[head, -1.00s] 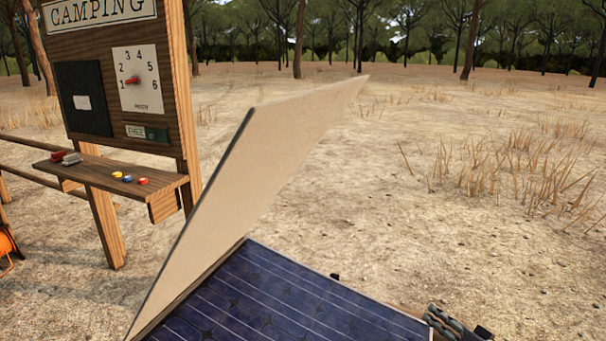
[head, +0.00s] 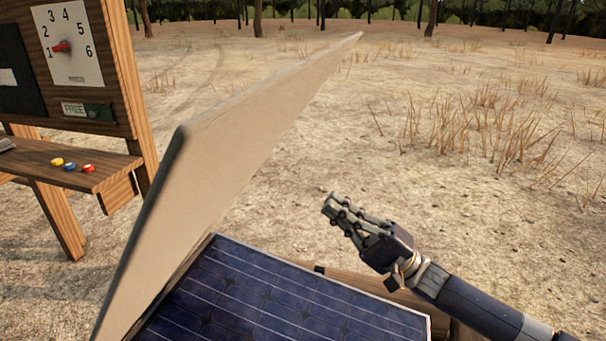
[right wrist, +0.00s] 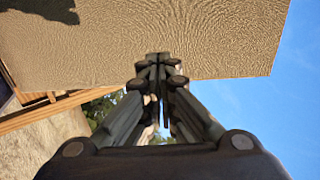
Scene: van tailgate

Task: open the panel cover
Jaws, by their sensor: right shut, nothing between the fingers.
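The panel cover (head: 215,165) is a large beige board, raised and tilted up along the left side of the dark blue solar panel (head: 270,300) in the head view. The panel's cells lie exposed below it. My right gripper (head: 332,205) is shut and empty, to the right of the cover and above the panel's far edge, apart from the cover in the head view. In the right wrist view the cover's textured beige face (right wrist: 210,35) fills the top, beyond my closed fingertips (right wrist: 158,62). My left gripper is not in view.
A wooden camping board with a number dial (head: 70,45) stands at the left. Its shelf (head: 110,170) holds small coloured items. Dry open ground with grass tufts (head: 500,130) lies behind and to the right.

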